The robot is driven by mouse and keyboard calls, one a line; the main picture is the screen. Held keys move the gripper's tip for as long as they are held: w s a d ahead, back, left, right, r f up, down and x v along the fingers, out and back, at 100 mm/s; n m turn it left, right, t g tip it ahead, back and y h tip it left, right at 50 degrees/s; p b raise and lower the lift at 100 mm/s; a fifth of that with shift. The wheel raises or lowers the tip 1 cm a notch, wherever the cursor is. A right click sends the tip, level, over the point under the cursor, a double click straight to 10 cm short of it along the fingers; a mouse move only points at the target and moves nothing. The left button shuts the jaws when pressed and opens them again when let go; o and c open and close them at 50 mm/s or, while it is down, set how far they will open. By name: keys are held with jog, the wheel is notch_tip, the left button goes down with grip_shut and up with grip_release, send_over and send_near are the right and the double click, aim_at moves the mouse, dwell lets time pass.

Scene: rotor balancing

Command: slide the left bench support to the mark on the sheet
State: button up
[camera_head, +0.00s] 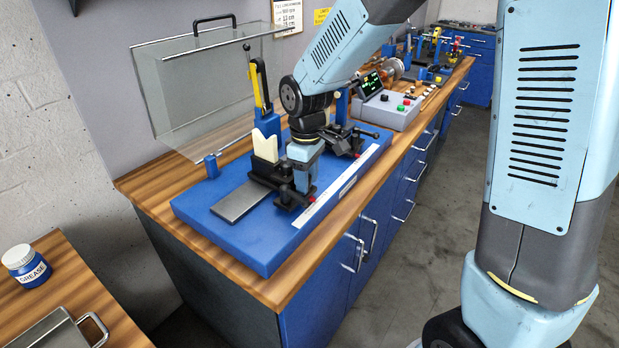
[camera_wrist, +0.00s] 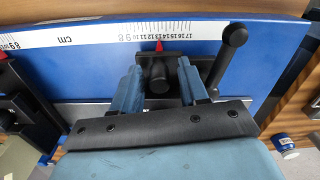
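The left bench support is a black carriage (camera_head: 289,182) with a cream V-shaped block (camera_head: 265,147), on the blue bench bed (camera_head: 200,210). In the wrist view its black front block (camera_wrist: 160,78) has a red pointer (camera_wrist: 159,46) at the scale strip (camera_wrist: 100,34), among the low teens; I cannot read the exact value. My gripper (camera_head: 302,180) points down over the carriage. In the wrist view its two blue fingers (camera_wrist: 158,82) straddle the front block; whether they press on it is unclear. The sheet (camera_head: 288,14) hangs on the wall, its writing too small to read surely.
A black-knobbed lever (camera_wrist: 234,36) stands beside the right finger. The other support (camera_head: 345,142) is farther right along the bed. A clear guard (camera_head: 205,90) stands behind the bed. A control box (camera_head: 392,108) lies beyond. A grease jar (camera_head: 26,265) is on the near table.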

jog(key=shift+o, duration=0.3)
jog(key=shift+r, duration=0.15)
jog(key=shift+w+r, duration=0.1)
jog(key=shift+r, duration=0.2)
notch_tip(320, 180, up, 13)
dwell(0.3)
jog(key=s+d+r+m+t, duration=0.2)
jog(key=s+d+m, duration=0.4)
jog(key=d, duration=0.6)
jog(key=s+d+r+m+t, duration=0.3)
jog(key=s+d+m, duration=0.3)
jog(key=s+d, duration=0.4)
jog(key=shift+s+d+r+m+t, duration=0.3)
jog(key=shift+s+d+m, duration=0.1)
jog(key=shift+d, duration=0.8)
jog(key=shift+w, duration=0.1)
